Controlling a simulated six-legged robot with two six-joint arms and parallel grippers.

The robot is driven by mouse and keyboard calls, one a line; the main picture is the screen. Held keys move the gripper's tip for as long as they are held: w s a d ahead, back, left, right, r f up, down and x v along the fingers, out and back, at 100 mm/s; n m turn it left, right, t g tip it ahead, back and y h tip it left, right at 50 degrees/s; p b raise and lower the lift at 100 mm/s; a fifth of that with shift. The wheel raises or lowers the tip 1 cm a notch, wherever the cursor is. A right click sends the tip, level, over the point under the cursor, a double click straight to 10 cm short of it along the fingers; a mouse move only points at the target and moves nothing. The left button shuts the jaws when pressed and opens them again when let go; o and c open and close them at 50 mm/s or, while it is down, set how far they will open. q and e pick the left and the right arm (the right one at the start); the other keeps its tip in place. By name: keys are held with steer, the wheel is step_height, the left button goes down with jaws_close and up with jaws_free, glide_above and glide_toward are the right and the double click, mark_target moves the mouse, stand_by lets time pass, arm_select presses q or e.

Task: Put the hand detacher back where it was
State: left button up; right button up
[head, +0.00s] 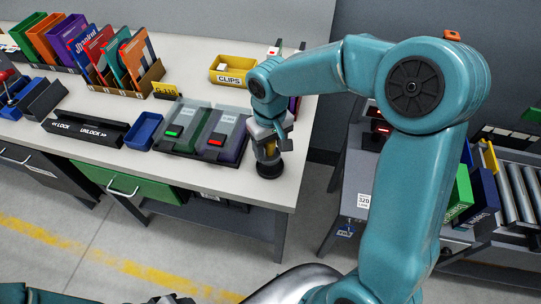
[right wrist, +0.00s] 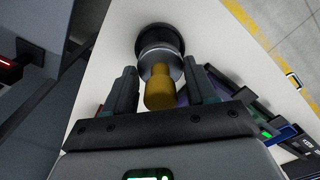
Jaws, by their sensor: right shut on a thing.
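The hand detacher (head: 270,167) has a round black base, a grey collar and a brass-yellow body. It is upright at the front right corner of the white workbench (head: 232,180). My right gripper (head: 267,143) comes down on it from above and is shut on it. In the right wrist view the detacher's yellow body (right wrist: 159,88) sits between the two dark fingers, with its black base beyond. I cannot tell whether the base touches the benchtop. My left gripper is not in view.
Left of the detacher is a dark tray (head: 183,149) with green-lit and red-lit units. A blue bin (head: 144,131), a black lock/unlock bar (head: 86,132), a yellow clips bin (head: 232,71) and racked books (head: 122,66) share the bench. A roller conveyor (head: 518,186) stands at right.

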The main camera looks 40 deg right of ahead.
mark_target(270, 157)
step_height(270, 157, down, 4)
steer(key=shift+w+f, duration=0.15)
steer(key=shift+f, duration=0.05)
steer(key=shift+f, duration=0.2)
steer(key=o, duration=1.3)
steer(key=shift+o, duration=0.2)
steer(key=shift+r, duration=0.1)
steer(key=shift+r, duration=0.1)
step_height(270, 157, up, 12)
steer(key=shift+r, duration=0.1)
